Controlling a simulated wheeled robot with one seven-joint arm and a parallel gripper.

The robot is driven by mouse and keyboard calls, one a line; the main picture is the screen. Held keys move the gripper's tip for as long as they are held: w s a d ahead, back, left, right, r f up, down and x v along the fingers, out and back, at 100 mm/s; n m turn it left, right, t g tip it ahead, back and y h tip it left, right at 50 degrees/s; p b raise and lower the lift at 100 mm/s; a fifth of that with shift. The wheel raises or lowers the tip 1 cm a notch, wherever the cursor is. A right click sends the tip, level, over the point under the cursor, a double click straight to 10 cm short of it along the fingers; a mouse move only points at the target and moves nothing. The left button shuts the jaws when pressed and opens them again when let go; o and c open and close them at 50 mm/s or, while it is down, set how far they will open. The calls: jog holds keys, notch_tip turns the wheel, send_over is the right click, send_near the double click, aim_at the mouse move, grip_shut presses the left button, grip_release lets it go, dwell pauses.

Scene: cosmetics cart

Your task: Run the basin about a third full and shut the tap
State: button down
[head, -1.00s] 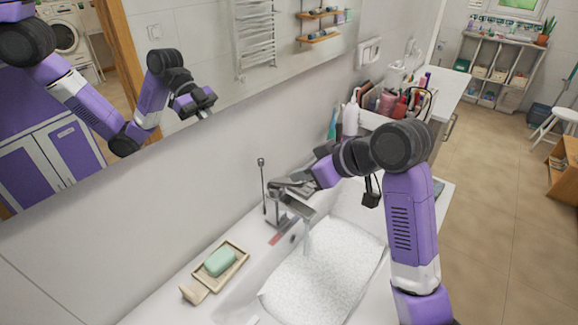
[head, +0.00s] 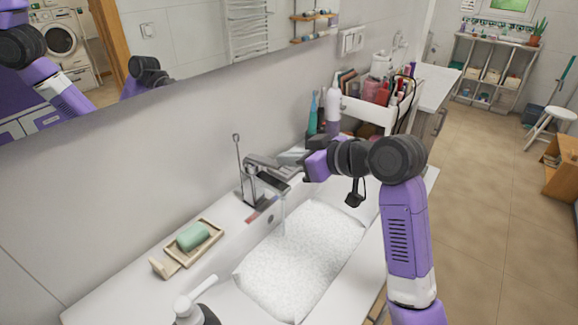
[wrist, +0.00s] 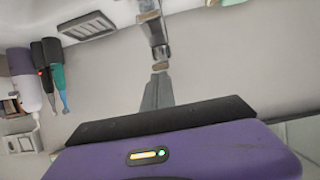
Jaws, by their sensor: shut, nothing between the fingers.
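The chrome tap (head: 250,186) stands at the back of the white basin (head: 352,282). A thin stream of water (head: 284,214) runs from its spout into the basin. Pale, rippled water (head: 303,255) covers the basin floor; its exact depth is hard to judge. My gripper (head: 290,158) is shut and empty, just right of the tap's top lever (head: 262,162). In the wrist view, the grey fingers (wrist: 157,92) point at the tap (wrist: 153,30), with the lever end (wrist: 160,65) close to their tips. I cannot tell whether they touch.
A soap dish (head: 178,262) with green soap (head: 192,236) lies left of the tap. A pump bottle (head: 190,310) is at the near edge. A mirror is above.

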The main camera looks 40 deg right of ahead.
jog(key=shift+s+f+t+b, duration=0.5)
jog(key=shift+f+t+b, duration=0.25)
jog(key=shift+b, duration=0.5)
jog(key=shift+s+d, duration=0.1)
jog(key=s+d+r+p, duration=0.1)
jog(key=s+r+p, duration=0.1)
jog(key=s+r, duration=0.5)
jog(key=shift+p+v, duration=0.35)
jog(key=shift+v, duration=0.65)
jog(key=shift+d, duration=0.1)
